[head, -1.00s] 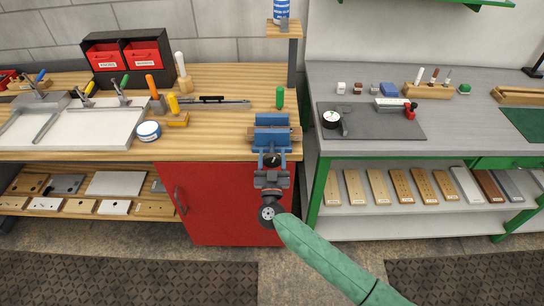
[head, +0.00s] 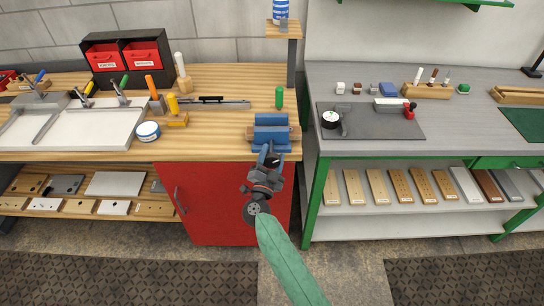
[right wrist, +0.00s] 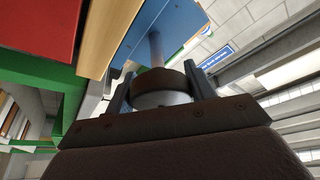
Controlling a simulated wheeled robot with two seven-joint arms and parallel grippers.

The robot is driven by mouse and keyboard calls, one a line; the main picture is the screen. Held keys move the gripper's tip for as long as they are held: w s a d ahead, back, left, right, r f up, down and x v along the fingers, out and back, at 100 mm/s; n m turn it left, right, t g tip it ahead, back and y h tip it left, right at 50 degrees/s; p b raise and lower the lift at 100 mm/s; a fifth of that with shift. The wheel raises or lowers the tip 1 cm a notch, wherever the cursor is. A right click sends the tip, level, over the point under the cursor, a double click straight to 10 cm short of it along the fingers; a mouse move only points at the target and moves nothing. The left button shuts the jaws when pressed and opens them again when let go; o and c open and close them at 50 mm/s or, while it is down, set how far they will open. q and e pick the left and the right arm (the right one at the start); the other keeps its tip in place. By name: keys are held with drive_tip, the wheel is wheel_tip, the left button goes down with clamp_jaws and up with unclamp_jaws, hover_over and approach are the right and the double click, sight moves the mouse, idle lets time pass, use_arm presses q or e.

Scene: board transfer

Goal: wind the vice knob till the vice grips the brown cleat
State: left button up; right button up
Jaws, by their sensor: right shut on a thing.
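The blue vice (head: 271,147) is fixed at the front right edge of the wooden bench. The brown cleat (head: 295,133) lies across between its jaws, its ends showing at the sides. Whether both jaws touch it, I cannot tell. My right gripper (head: 269,158) is in front of the vice, tilted. In the right wrist view the gripper (right wrist: 162,92) is shut on the vice knob (right wrist: 158,82), a dark ring with a grey face, one finger on each side. A grey screw runs from the knob to the blue jaw (right wrist: 175,28). My left gripper is out of view.
A red cabinet (head: 210,205) stands under the wooden bench (head: 215,135). A green handle (head: 279,98) stands behind the vice. A grey bench (head: 450,125) with a dark mat (head: 375,125) is to the right, past a gap. The floor in front is clear.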

sight(270, 164)
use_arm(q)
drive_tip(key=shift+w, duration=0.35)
use_arm(e)
drive_tip(key=shift+m+g+h, duration=0.3)
drive_tip(key=shift+m, duration=0.6)
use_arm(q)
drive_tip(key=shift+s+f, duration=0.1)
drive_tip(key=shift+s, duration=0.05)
use_arm(e)
drive_tip(key=o, duration=0.9)
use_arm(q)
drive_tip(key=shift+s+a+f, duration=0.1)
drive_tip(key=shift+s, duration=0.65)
use_arm(e)
drive_tip(key=shift+s+a+f, duration=0.1)
drive_tip(key=shift+s+f, duration=0.15)
drive_tip(key=shift+s, duration=0.15)
drive_tip(key=b+v, duration=0.2)
drive_tip(key=v, duration=0.3)
drive_tip(key=shift+s, duration=0.3)
use_arm(q)
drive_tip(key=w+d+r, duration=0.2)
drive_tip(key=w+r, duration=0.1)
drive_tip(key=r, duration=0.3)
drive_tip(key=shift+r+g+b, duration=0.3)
drive_tip(key=shift+b, duration=0.1)
use_arm(e)
drive_tip(key=shift+s+a+f, duration=0.1)
drive_tip(key=shift+s+a, duration=0.15)
drive_tip(key=shift+s, duration=0.4)
